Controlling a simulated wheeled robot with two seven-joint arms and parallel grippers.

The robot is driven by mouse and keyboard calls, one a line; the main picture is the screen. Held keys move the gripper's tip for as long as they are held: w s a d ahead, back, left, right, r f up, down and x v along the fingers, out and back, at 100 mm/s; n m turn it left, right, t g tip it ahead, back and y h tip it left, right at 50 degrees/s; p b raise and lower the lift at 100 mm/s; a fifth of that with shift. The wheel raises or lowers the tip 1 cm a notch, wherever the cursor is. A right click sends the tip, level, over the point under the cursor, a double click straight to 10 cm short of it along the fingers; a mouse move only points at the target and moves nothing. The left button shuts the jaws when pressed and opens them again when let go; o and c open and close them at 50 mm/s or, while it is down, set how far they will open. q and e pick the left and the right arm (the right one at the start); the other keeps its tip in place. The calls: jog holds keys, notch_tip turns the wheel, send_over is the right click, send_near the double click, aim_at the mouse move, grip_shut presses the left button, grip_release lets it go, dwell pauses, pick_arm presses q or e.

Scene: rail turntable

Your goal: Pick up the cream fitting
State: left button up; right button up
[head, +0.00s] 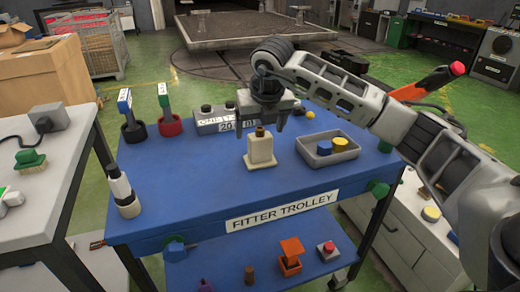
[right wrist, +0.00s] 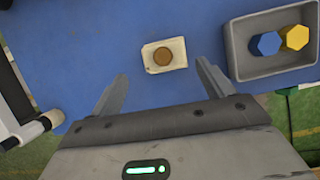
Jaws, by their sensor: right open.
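The cream fitting (head: 261,150) stands upright on the blue top of the fitter trolley (head: 190,200). It has a block-like cream body and a brown round top. In the right wrist view the cream fitting (right wrist: 152,58) shows from above, beyond the fingertips and roughly between their lines. My right gripper (head: 262,124) is above and behind the fitting in the head view, pointing down. Its jaws are open and empty, and the right wrist view shows the two fingers (right wrist: 162,78) spread apart. The fitting appears clear of both fingers. My left gripper is not in view.
A grey tray (head: 305,152) with a blue and a yellow piece stands right of the fitting. A grey box with a label (head: 212,122) is behind it. The trolley's front middle is clear.

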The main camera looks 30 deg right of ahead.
aim_at(261, 136)
jog(key=shift+d+p+x, duration=0.2)
jog(key=shift+x, duration=1.6)
jog(key=shift+d+p+x, duration=0.2)
jog(key=shift+x, duration=1.55)
jog(key=shift+r, duration=0.1)
jog(key=c, duration=1.3)
